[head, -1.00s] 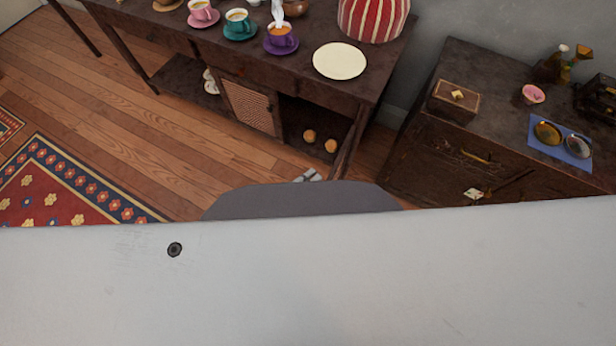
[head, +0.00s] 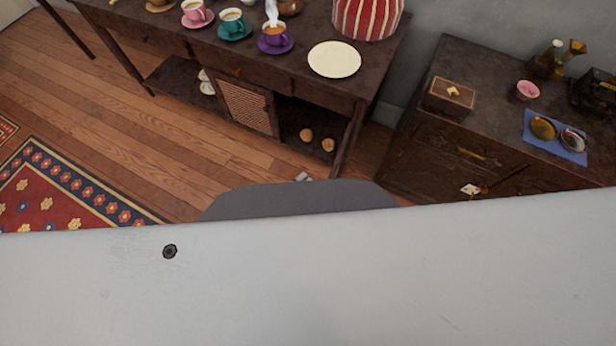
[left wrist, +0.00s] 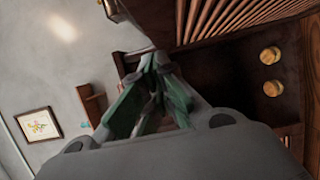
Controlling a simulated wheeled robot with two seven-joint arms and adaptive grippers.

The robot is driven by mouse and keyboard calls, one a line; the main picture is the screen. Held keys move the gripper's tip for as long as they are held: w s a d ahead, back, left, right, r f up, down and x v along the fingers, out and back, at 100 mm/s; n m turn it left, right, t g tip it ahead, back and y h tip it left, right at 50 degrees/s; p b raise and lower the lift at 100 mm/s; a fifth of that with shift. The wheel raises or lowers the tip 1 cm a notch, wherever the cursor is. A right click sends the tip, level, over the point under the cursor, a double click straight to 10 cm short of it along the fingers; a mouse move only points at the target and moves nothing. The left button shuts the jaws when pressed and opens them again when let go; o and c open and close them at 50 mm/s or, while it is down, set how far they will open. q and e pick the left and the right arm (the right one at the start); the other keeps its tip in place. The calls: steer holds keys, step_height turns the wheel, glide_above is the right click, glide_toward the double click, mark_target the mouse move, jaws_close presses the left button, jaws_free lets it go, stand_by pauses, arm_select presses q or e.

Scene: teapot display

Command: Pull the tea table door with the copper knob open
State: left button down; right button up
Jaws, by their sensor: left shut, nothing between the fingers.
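The dark wooden tea table (head: 185,52) stands at the top of the head view. Its slatted door panel (head: 246,106) is in the middle of the front, left of an open dark compartment; it also shows at the top of the left wrist view (left wrist: 225,18). I cannot make out the copper knob for certain. A small grey tip of my left gripper (head: 303,177) shows below the compartment. In the left wrist view my left gripper (left wrist: 158,62) is shut and empty, its tips below the slatted panel's edge. My right gripper is not in view.
Cups on saucers, a cream plate (head: 334,59) and a red striped cosy (head: 367,18) stand on the table. Two round tan things (head: 306,135) lie in the compartment. A dark cabinet (head: 420,150) stands at right. Wooden floor is clear at left, beside a patterned rug (head: 60,200).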

arm_select(q)
steer(key=v, duration=0.9)
steer(key=shift+s+a, duration=0.1)
steer(key=shift+s, duration=0.05)
stand_by(0.6)
